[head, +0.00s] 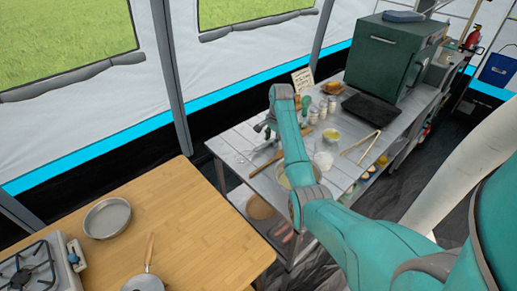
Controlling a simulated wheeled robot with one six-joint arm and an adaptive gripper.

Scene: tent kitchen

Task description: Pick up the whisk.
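I cannot pick out the whisk for certain; it may be hidden behind my arm or too small to tell. My arm reaches over the grey metal worktable (232,150). My gripper (265,129) shows only in part, as a small dark grey shape left of my wrist, above the table's left part. Its fingers are too small to tell open from shut. A long wooden handle (265,163) lies on the table just below it in the picture; what it belongs to is partly hidden by my arm.
Pale tongs (361,146), a bowl with yellow contents (332,135), a white container (323,160) and several jars stand right of my arm. A dark green oven (388,55) stands at the back. A wooden table (195,245) with a pan (107,218) is at front left.

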